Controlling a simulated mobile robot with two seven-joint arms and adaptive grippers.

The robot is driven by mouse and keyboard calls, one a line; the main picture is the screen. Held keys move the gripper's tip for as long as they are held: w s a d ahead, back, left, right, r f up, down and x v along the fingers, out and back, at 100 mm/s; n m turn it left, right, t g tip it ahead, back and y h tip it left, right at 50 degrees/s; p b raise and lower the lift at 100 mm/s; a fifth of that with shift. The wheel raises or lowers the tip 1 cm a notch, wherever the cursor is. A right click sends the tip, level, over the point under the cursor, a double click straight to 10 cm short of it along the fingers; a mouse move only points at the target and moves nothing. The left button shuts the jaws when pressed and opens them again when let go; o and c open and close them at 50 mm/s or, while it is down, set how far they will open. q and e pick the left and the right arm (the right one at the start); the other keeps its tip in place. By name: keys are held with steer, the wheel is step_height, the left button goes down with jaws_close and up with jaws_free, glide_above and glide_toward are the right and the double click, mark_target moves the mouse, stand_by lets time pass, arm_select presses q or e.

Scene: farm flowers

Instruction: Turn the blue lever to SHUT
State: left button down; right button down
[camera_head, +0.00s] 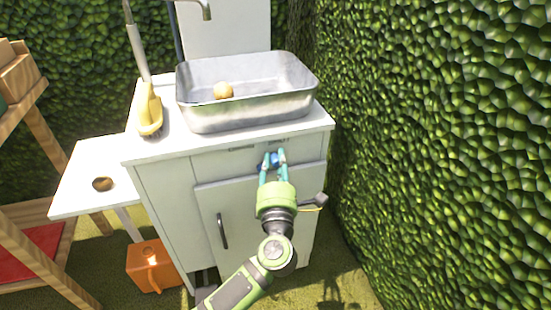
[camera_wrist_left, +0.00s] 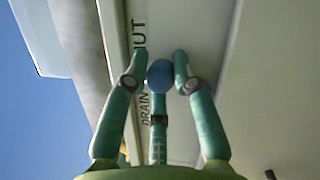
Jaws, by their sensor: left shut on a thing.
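The blue lever (camera_head: 274,161) is on the upper front panel of the white sink cabinet (camera_head: 160,185), just below the counter. My left gripper (camera_head: 273,157) comes up from below and is shut on the lever. In the left wrist view, the rounded blue end of the lever (camera_wrist_left: 160,74) sits between two teal fingertips (camera_wrist_left: 164,68). Printed lettering ending in "UT" and the word "DRAIN" show beside it on the panel. The fingers hide part of the lever, so its exact angle is hard to tell. My right gripper is not in view.
A dark door handle (camera_head: 222,231) is below. A hedge (camera_head: 440,150) closes off the right side. An orange container (camera_head: 150,268) stands on the grass.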

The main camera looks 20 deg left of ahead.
arm_select(q)
steer(key=shift+d, duration=0.15)
steer(key=c, duration=1)
jaws_free()
steer(key=shift+w+d, duration=0.1)
steer(key=shift+c, duration=0.2)
steer(key=v, duration=1.2)
